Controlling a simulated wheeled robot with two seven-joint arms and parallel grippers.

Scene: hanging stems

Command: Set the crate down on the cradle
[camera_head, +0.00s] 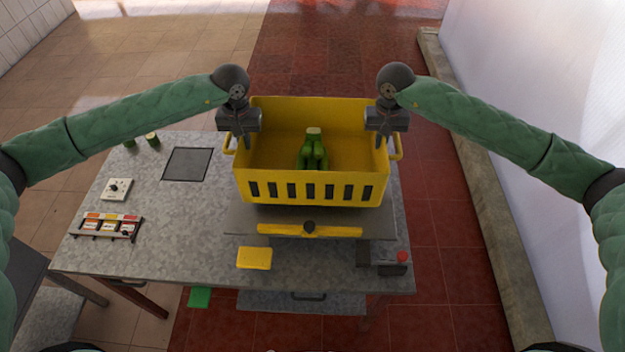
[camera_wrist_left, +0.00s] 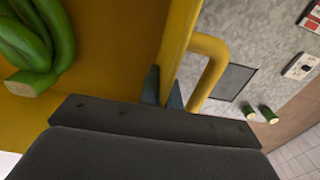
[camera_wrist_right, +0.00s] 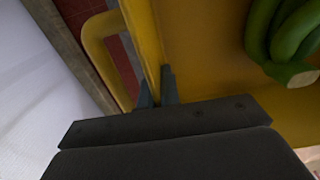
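The yellow crate (camera_head: 310,187) has slots along its front wall and a bunch of green fruit (camera_head: 312,152) inside. It looks level. My left gripper (camera_head: 245,138) is shut on its left side wall, with one finger on each face beside the handle, as the left wrist view shows (camera_wrist_left: 162,92). My right gripper (camera_head: 379,138) is shut the same way on the right side wall, also in the right wrist view (camera_wrist_right: 156,92). Below the crate is a grey platform with a yellow bar (camera_head: 340,231), apparently the cradle. The crate hides most of it; I cannot tell whether they touch.
The grey worktop (camera_head: 180,240) carries a dark square plate (camera_head: 187,164), a small dial box (camera_head: 116,189), a rack of coloured blocks (camera_head: 108,226), a yellow block (camera_head: 254,258) and a red button (camera_head: 402,257). Cut green stubs (camera_head: 152,139) lie at the back left. A white wall (camera_head: 540,80) stands right.

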